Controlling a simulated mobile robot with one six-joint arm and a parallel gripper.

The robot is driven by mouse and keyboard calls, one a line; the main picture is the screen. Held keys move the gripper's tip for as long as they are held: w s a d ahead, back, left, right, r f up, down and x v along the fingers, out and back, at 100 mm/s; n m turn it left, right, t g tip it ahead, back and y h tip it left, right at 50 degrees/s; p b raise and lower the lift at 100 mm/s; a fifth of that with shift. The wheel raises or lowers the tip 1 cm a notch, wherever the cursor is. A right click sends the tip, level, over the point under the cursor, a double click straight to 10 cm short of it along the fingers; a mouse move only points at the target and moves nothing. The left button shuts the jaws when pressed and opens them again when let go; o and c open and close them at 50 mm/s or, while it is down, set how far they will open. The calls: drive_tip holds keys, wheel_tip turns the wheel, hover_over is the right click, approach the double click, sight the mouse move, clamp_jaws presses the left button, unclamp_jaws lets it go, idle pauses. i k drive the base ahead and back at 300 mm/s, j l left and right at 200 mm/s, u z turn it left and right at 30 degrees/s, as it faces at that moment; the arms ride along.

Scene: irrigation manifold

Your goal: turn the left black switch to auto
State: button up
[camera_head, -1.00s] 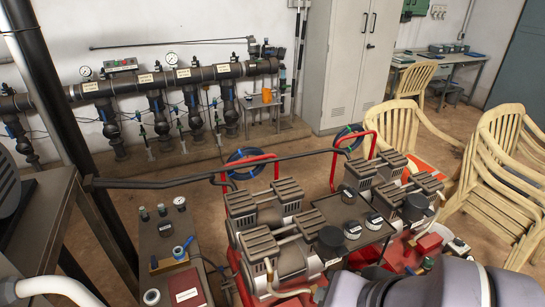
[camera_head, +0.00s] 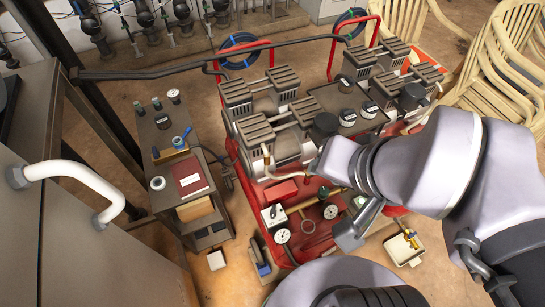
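A small white box (camera_head: 274,216) with a black switch (camera_head: 273,211) on its face stands at the front left of the red compressor base. Its switch position is too small to read. A pressure gauge (camera_head: 282,236) sits just below the box, and a second gauge (camera_head: 330,211) sits to the right. I cannot make out a second such switch; my arm covers part of the base's right side. My gripper (camera_head: 350,234) shows only as a grey angular end below my wrist, to the right of the box and apart from it. Whether its fingers are open is not visible.
Compressor cylinders (camera_head: 275,125) and a dark pipe rail (camera_head: 200,65) stand behind. A narrow cart (camera_head: 163,130) with jars and a red book (camera_head: 189,174) is at the left. A white tray (camera_head: 405,248) lies at lower right. Stacked cream chairs (camera_head: 495,70) fill the upper right.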

sight(272, 211)
drive_tip(key=k+j+z, duration=0.1)
drive_tip(key=z, duration=0.35)
drive_tip(key=k+j+z, duration=0.15)
drive_tip(key=j+z, duration=0.15)
drive_tip(key=z, duration=0.15)
